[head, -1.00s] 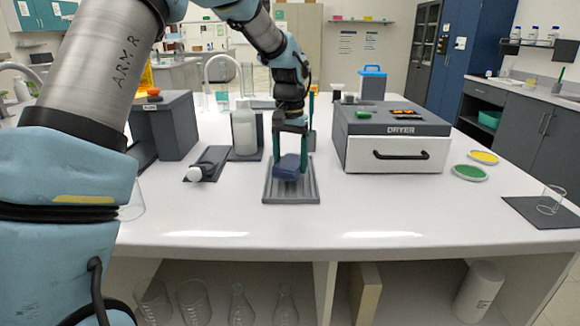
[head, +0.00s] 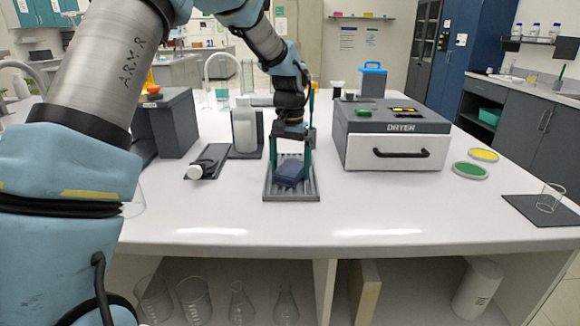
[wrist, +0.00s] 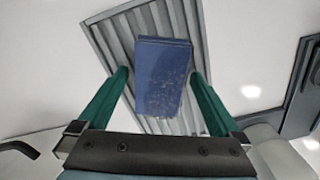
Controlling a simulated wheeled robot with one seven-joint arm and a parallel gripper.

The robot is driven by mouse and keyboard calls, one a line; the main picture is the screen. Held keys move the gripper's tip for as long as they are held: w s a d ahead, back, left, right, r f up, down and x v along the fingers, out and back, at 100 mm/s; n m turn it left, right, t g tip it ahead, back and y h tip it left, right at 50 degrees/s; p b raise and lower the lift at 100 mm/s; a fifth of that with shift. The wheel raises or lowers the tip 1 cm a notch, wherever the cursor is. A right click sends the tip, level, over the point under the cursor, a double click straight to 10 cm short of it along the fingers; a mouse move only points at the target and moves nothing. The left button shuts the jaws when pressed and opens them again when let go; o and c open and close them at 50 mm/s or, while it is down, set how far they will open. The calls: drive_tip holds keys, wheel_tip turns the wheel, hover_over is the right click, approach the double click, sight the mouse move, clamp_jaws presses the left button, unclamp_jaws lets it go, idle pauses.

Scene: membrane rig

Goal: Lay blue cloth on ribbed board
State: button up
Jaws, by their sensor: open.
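The blue cloth (head: 290,173) is a folded dark blue pad lying on the grey ribbed board (head: 306,191) on the white bench. In the wrist view the cloth (wrist: 163,77) rests across the ribs, a little askew, within the ribbed board (wrist: 112,38). My gripper (head: 291,167) is open, its green fingers on either side of the cloth. In the wrist view the fingers of my gripper (wrist: 160,76) stand apart from the cloth's edges, with ribs showing in the gaps.
The dryer (head: 391,138) stands right of the board. A white bottle (head: 244,128) stands behind left, and a small bottle lies on a dark mat (head: 214,155). Green (head: 470,170) and yellow (head: 483,155) discs lie at right. The bench front is clear.

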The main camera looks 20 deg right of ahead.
sight(290, 168)
wheel_tip(290, 168, up, 12)
drive_tip(key=b, duration=0.2)
drive_tip(key=s+a+f+n, duration=0.1)
drive_tip(key=a+f+n, duration=0.1)
drive_tip(key=a, duration=0.8)
drive_tip(key=s+a+f+n, duration=0.2)
drive_tip(key=a+f, duration=0.3)
drive_tip(key=a, duration=0.5)
drive_tip(key=s+a+f+n+t, duration=0.1)
drive_tip(key=a+f+n, duration=0.1)
drive_tip(key=a, duration=0.8)
drive_tip(key=shift+s+f+n, duration=0.3)
drive_tip(key=shift+s+f, duration=0.1)
drive_tip(key=shift+f, duration=0.25)
drive_tip(key=shift+n+t, duration=0.3)
drive_tip(key=shift+n, duration=0.6)
drive_tip(key=s+a, duration=0.1)
drive_tip(key=a, duration=0.1)
drive_tip(key=s+a+f, duration=0.1)
drive_tip(key=s, duration=0.1)
drive_tip(key=s+a+f, duration=0.1)
drive_tip(key=s+a, duration=0.1)
drive_tip(key=shift+a+f, duration=0.25)
drive_tip(key=shift+a, duration=0.1)
drive_tip(key=shift+s+a+f, duration=0.1)
drive_tip(key=shift+s+a, duration=0.05)
drive_tip(key=shift+s, duration=0.15)
